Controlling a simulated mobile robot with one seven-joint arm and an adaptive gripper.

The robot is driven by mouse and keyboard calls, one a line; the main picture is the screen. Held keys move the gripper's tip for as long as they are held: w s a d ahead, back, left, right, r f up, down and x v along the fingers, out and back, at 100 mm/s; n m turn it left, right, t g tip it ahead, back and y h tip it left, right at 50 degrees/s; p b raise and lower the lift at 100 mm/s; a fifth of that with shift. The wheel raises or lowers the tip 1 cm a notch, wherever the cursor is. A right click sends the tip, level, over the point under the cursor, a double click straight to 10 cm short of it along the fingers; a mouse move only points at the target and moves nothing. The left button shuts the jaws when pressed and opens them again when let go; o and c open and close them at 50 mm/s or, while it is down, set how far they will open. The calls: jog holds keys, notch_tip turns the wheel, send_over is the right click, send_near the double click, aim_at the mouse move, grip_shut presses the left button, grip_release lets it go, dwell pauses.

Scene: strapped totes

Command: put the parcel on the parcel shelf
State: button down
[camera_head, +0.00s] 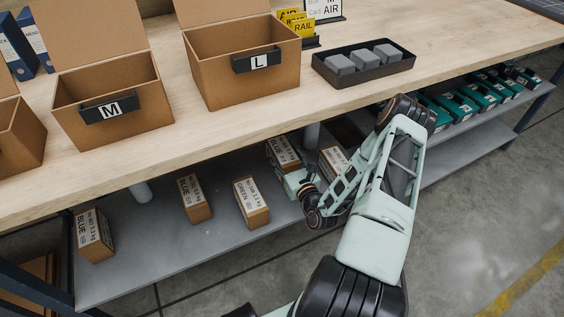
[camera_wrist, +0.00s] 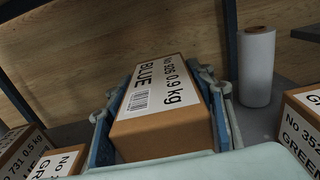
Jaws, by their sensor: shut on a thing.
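The parcel in my gripper (camera_wrist: 160,112) is a brown box (camera_wrist: 165,128) with a white label reading "BLUE", 0.9 kg. In the wrist view blue-grey fingers stand along both its sides, shut on it. In the head view my gripper (camera_head: 290,172) reaches under the bench top, and a labelled box (camera_head: 283,150) shows at its end, partly hidden by the arm. A grey lower shelf (camera_head: 160,262) runs under the bench and carries several similar boxes. I cannot tell whether the held parcel touches the shelf.
Other boxes stand on the shelf: a GREEN one (camera_head: 252,203), BLUE ones (camera_head: 194,198) (camera_head: 95,236), and one right of my gripper (camera_head: 333,160). A white cylinder (camera_wrist: 256,68) stands behind right. Cartons M (camera_head: 112,108) and L (camera_head: 242,62) sit on the bench top above.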

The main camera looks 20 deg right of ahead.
jog(key=shift+w+d+f+b, duration=0.25)
jog(key=shift+w+f, duration=0.35)
jog(key=shift+f, duration=0.1)
jog(key=shift+w+d+f+b, duration=0.25)
jog(key=shift+w+f, duration=0.3)
jog(key=shift+f, duration=0.1)
jog(key=shift+w+f+b, duration=0.1)
jog(key=shift+f+b, duration=0.4)
jog(key=shift+f, duration=1)
jog(key=shift+f, duration=0.1)
jog(key=c, duration=0.9)
grip_release()
jog(key=shift+f, duration=0.15)
